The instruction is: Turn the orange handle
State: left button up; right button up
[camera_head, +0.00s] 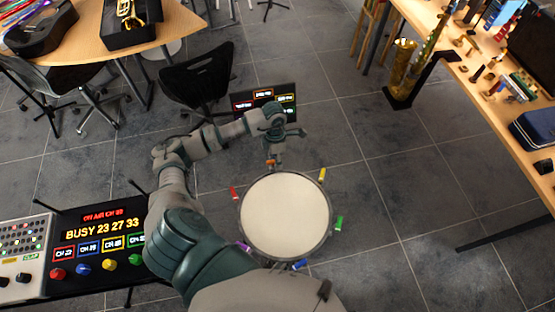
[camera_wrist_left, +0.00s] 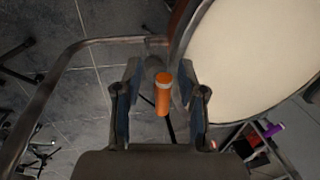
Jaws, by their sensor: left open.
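A round drum (camera_head: 285,215) with a pale head stands on the floor at the middle of the head view. Coloured handles sit around its rim. The orange handle (camera_head: 271,162) is at the drum's far side, just below my left gripper (camera_head: 272,160). In the left wrist view the orange handle (camera_wrist_left: 162,95) stands between the two open fingers of my left gripper (camera_wrist_left: 160,105), with a gap on either side. The drum head (camera_wrist_left: 245,60) fills the upper right there. My right gripper is not in view.
Other handles are red (camera_head: 234,192), yellow (camera_head: 322,174), green (camera_head: 339,222) and purple (camera_head: 243,246). A panel with lit displays (camera_head: 100,232) stands at the lower left. A black chair (camera_head: 198,78) is behind my left arm. The floor right of the drum is clear.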

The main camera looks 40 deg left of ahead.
pick_arm(q)
jog(key=shift+a, duration=0.15)
jog(key=c, duration=0.6)
grip_shut()
jog(key=shift+d+r, duration=0.15)
jog(key=shift+d, duration=0.25)
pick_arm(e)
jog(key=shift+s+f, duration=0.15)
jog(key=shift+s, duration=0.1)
pick_arm(q)
jog(key=shift+a, duration=0.15)
